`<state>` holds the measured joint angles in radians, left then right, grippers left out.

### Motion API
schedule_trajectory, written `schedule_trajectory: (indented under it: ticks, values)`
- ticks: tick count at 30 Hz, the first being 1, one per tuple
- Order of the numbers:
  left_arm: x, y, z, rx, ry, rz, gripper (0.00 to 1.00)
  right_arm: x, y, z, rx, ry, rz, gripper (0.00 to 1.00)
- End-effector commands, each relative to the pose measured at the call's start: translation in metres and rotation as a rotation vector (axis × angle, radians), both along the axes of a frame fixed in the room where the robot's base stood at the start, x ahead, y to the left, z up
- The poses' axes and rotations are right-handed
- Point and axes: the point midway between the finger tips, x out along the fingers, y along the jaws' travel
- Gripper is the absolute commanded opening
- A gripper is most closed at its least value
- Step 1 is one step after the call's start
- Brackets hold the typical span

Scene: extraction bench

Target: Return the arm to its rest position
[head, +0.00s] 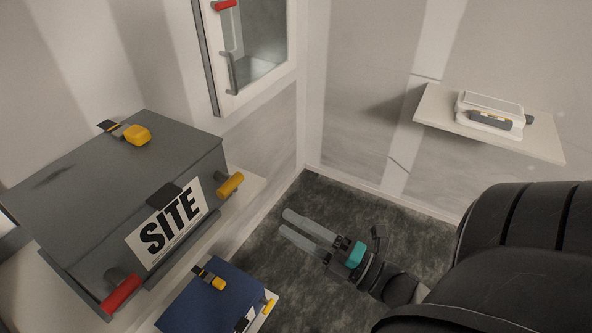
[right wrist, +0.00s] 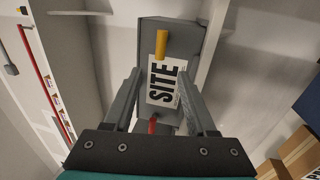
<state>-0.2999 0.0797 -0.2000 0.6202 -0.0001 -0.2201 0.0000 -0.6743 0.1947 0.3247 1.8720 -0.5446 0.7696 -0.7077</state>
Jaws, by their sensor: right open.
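My right gripper (head: 305,230) reaches over the dark floor in the head view, right of the boxes. Its two pale fingers are parallel with a gap between them, and it holds nothing. In the right wrist view the open fingers (right wrist: 168,95) frame the grey box lettered SITE (right wrist: 185,38), which lies beyond them and apart. In the head view this grey box (head: 95,190) sits on a ledge at left, with yellow and red handles. My left gripper does not show.
A blue box (head: 205,300) with yellow latches sits low, near the bottom of the head view. A wall shelf (head: 440,112) at right holds a white device (head: 490,112). A glass-fronted cabinet (head: 262,45) hangs at the back. Dark floor (head: 330,200) is clear around the gripper.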

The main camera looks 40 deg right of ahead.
Motion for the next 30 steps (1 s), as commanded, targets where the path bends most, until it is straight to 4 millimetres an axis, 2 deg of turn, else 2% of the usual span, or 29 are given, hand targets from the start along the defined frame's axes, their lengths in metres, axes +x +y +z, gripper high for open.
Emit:
schedule_trajectory:
  ticks: [17, 20, 23, 26, 30]
  values:
    - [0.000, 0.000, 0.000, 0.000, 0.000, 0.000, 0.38, -0.001, -0.001, -0.001, 0.001, 0.001, -0.002, 0.57]
    - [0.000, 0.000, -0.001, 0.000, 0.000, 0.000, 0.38, 0.001, -0.003, -0.010, 0.026, 0.027, -0.015, 0.57]
    - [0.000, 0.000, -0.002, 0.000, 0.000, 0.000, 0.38, 0.005, -0.009, -0.037, 0.103, 0.103, -0.055, 0.57]
    - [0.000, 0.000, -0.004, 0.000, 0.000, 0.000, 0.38, 0.008, -0.015, -0.084, 0.226, 0.232, -0.120, 0.57]
    - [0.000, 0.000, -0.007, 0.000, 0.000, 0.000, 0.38, 0.003, -0.019, -0.161, 0.415, 0.442, -0.227, 0.57]
